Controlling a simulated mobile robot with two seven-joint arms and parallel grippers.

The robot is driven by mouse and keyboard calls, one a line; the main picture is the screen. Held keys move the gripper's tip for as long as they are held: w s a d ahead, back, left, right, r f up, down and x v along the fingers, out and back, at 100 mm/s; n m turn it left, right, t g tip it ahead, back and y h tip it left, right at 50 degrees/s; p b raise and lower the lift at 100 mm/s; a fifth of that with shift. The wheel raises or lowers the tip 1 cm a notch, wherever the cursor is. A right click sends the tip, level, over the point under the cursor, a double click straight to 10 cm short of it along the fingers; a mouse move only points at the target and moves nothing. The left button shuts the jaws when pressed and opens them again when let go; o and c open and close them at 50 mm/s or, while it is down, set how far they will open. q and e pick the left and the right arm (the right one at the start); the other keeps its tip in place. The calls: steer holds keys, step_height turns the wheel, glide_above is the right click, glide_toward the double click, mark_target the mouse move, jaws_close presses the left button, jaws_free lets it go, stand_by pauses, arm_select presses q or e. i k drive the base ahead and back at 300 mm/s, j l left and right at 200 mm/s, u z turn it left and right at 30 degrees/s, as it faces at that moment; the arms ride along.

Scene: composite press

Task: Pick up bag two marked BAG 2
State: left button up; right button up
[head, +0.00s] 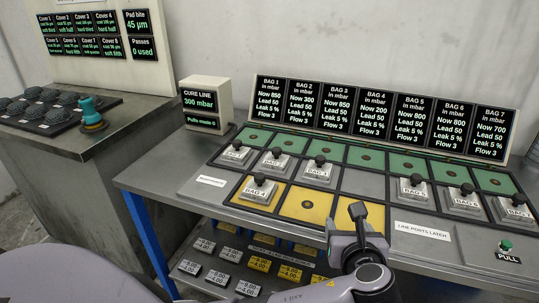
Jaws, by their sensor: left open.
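Bag two (275,163) is a pale block with a dark round knob on top. It sits in the grey middle row of the bench rack, second from the left, and its small label is hard to read. My left gripper (345,219) is open and empty at the lower middle of the head view, to the right of and nearer than bag two, apart from it. It covers part of the rack's front edge. My right gripper is not in view.
Similar knobbed blocks stand beside it: one on the left (235,152), one on the right (317,171), and BAG 4 (258,190) in front on yellow. A display panel (380,118) stands behind. Numbered blocks (261,264) lie on a lower shelf. A green PULL button (506,245) is at right.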

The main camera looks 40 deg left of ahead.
mark_target(275, 162)
steer(key=i+j, duration=0.1)
steer(key=j, duration=0.25)
steer(key=i+j, duration=0.15)
steer(key=j, duration=0.2)
steer(key=i+j, duration=0.1)
steer(key=j, duration=0.25)
steer(key=i+j, duration=0.15)
steer(key=j, duration=0.2)
